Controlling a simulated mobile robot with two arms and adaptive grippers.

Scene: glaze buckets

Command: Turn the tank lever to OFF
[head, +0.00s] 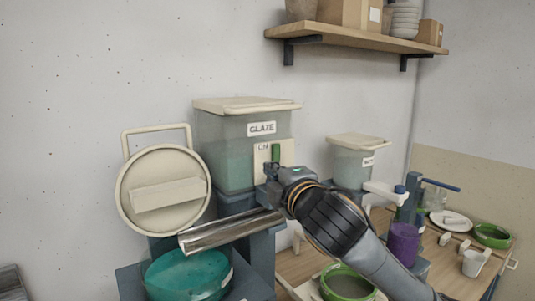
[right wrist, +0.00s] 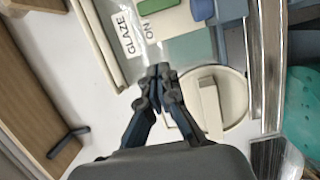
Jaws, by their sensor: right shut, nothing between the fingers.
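The glaze tank (head: 225,150) is a clear tub of green glaze with a cream lid, against the wall. Its front bears a GLAZE label and a cream plate (head: 288,153) marked ON, with a green upright piece (head: 276,152) beside the word. The right wrist view also shows the ON plate (right wrist: 172,22) and a blue rounded piece (right wrist: 202,9), perhaps the lever's end. Whether the lever points to ON is unclear. My right gripper (head: 271,172) is shut and empty just in front of the plate's lower part; its fingertips (right wrist: 158,72) show closed together. My left gripper is out of view.
A metal trough (head: 228,232) slopes below the tank toward a teal-filled bucket (head: 188,272). A round cream lid (head: 162,160) with a handle stands at the left. A smaller tank (head: 352,165) and purple container (head: 403,243) are at the right. A shelf (head: 340,35) hangs above.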

